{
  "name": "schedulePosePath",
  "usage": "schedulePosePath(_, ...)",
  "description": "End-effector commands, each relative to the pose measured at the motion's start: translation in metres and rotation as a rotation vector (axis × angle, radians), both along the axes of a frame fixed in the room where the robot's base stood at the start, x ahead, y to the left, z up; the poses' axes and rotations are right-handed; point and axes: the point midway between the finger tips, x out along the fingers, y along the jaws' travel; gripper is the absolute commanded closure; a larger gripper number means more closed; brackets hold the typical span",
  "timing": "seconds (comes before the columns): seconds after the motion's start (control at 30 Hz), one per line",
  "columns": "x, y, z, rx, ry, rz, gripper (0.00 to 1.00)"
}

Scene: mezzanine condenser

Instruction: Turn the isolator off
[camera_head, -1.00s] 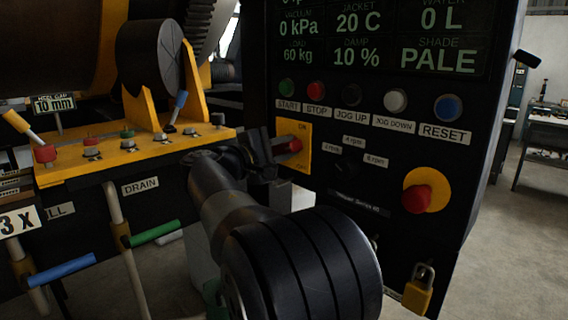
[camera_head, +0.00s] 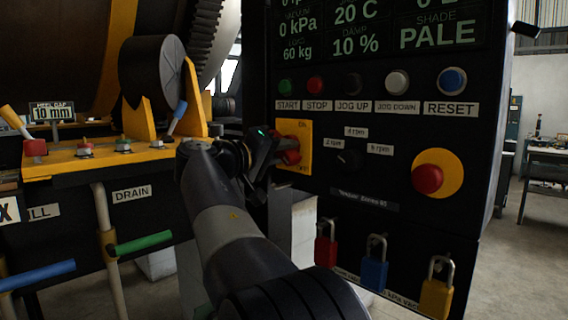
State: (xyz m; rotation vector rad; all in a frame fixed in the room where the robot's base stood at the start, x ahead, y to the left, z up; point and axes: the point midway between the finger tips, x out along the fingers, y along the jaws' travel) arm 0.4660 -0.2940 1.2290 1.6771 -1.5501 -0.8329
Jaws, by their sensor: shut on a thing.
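The isolator is a red handle (camera_head: 291,150) on a yellow plate (camera_head: 304,128) at the left side of the black control panel. The plate is marked ON at the top and OFF at the bottom. My gripper (camera_head: 281,152) is at the handle, coming from the left, and is shut on it. The jaws hide part of the handle, so its exact angle is hard to tell.
To the right are a speed knob (camera_head: 347,160) and a red emergency button (camera_head: 428,179). Red (camera_head: 326,251), blue (camera_head: 375,274) and yellow (camera_head: 436,298) padlocks hang below. Yellow valve bench (camera_head: 90,163) stands left.

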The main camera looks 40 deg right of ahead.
Motion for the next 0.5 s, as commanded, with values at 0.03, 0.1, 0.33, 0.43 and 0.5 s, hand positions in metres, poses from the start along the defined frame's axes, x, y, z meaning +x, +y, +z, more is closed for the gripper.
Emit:
schedulePosePath(0.03,0.0006,-0.0001,-0.0051,0.004,-0.032,-0.001,1.0)
schedulePosePath(0.1,0.001,0.0,-0.0052,0.008,-0.074,-0.001,1.0)
schedulePosePath(0.33,0.0017,0.0,-0.0045,0.016,-0.171,-0.002,1.0)
schedulePosePath(0.43,0.0018,0.0,-0.0043,0.019,-0.195,-0.001,1.0)
schedulePosePath(0.5,0.0019,0.0,-0.0041,0.019,-0.204,-0.001,1.0)
